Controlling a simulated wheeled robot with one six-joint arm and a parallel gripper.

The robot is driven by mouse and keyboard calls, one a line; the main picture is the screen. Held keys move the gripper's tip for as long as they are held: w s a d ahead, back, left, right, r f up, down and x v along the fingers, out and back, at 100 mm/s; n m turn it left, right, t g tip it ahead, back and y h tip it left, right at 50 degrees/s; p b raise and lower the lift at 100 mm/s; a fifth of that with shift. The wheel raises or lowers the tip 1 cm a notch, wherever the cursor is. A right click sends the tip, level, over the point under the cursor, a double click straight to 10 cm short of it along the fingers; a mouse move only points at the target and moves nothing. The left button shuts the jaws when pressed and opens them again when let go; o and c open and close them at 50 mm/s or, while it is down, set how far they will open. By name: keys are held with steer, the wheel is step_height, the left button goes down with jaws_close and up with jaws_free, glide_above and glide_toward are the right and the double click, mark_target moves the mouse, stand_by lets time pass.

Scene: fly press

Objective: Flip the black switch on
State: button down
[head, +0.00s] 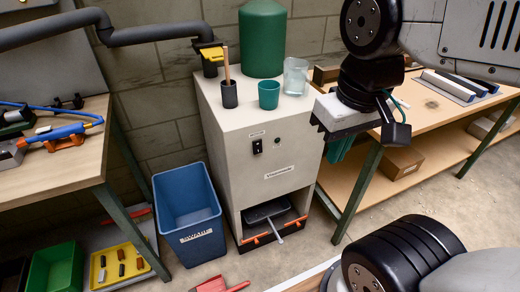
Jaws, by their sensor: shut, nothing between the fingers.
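The black switch (257,146) is a small rocker on the upper front face of a light grey cabinet (290,160), under a small label. Which way its rocker is tipped is too small to tell. A small dark green round button or lamp (277,141) sits to its right. My gripper (340,150) hangs to the right of the cabinet front, apart from the switch, with its green fingers pointing down. It is shut and empty. Its fingertips are partly hard to make out against the bench behind.
On the cabinet top stand a green cylinder (262,40), a clear cup (295,76), a green cup (269,94) and a dark cup (229,94) with a stick. A blue bin (188,212) stands left. Workbenches flank both sides.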

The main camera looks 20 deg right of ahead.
steer(key=w+d+f+m+g+y, duration=0.1)
steer(key=w+f+m+g+y, duration=0.1)
steer(key=w+f+m+y, duration=0.55)
steer(key=w+d+f+m+g+y, duration=0.15)
steer(key=f+m+y, duration=0.35)
steer(key=f+m, duration=0.6)
steer(key=w+d+f+m+t, duration=0.3)
steer(key=w+f+m+t, duration=0.3)
steer(key=m, duration=0.7)
steer(key=w+d+f+m+t, duration=0.4)
steer(key=w+m+t, duration=0.3)
steer(key=m, duration=0.7)
steer(key=shift+d+f+t, duration=0.25)
steer(key=shift+f+t, duration=0.4)
steer(key=shift+f, duration=0.2)
steer(key=shift+w+h, duration=0.1)
steer(key=shift+h, duration=0.15)
glide_toward(256, 153)
steer(key=shift+x, duration=3)
